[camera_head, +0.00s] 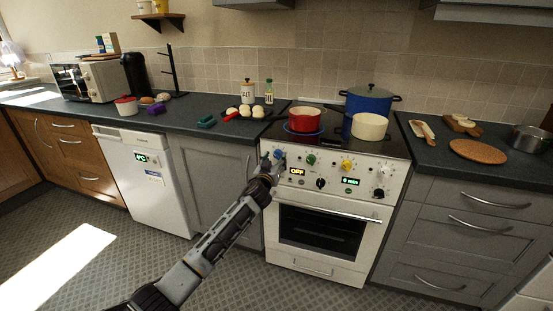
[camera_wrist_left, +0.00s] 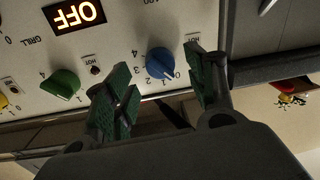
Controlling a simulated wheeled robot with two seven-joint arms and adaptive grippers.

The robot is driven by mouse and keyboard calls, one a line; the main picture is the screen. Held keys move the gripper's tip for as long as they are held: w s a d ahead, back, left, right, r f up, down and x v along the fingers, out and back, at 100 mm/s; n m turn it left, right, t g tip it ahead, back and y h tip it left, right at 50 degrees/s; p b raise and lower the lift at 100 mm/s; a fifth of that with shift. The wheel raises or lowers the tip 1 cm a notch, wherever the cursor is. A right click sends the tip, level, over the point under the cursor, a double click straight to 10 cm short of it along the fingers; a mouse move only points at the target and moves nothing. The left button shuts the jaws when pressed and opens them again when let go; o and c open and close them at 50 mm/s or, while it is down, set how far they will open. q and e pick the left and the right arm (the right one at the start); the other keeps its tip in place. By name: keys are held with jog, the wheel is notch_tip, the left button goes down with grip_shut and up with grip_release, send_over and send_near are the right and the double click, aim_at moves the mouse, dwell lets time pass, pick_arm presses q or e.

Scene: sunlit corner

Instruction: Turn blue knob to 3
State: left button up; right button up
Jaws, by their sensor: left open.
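The blue knob (camera_head: 279,154) is at the left end of the white stove's control panel (camera_head: 330,166). In the left wrist view, which is upside down, the blue knob (camera_wrist_left: 160,62) has a number scale around it, and its white mark points toward the 0 and 1 end. My left gripper (camera_head: 270,166) is right in front of the panel at this knob. In the left wrist view the two green-padded fingers of my left gripper (camera_wrist_left: 158,72) are apart, one on each side of the knob. I cannot tell whether either touches it. My right gripper is not in view.
A green knob (camera_head: 311,159), a yellow knob (camera_head: 346,165) and a white knob (camera_head: 383,170) sit to the right along the panel. A display reads OFF (camera_head: 297,171). The oven handle (camera_head: 328,211) sticks out below. Red (camera_head: 305,119), cream (camera_head: 369,127) and blue (camera_head: 369,98) pots stand on the stove.

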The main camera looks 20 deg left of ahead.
aim_at(277, 155)
pick_arm(q)
jog(key=shift+w, duration=1.3)
jog(key=shift+w+a, duration=0.1)
jog(key=shift+w, duration=0.05)
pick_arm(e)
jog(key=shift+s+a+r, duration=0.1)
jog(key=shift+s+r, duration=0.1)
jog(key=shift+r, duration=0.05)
pick_arm(q)
jog(key=c, duration=1.1)
jog(key=shift+o, duration=0.2)
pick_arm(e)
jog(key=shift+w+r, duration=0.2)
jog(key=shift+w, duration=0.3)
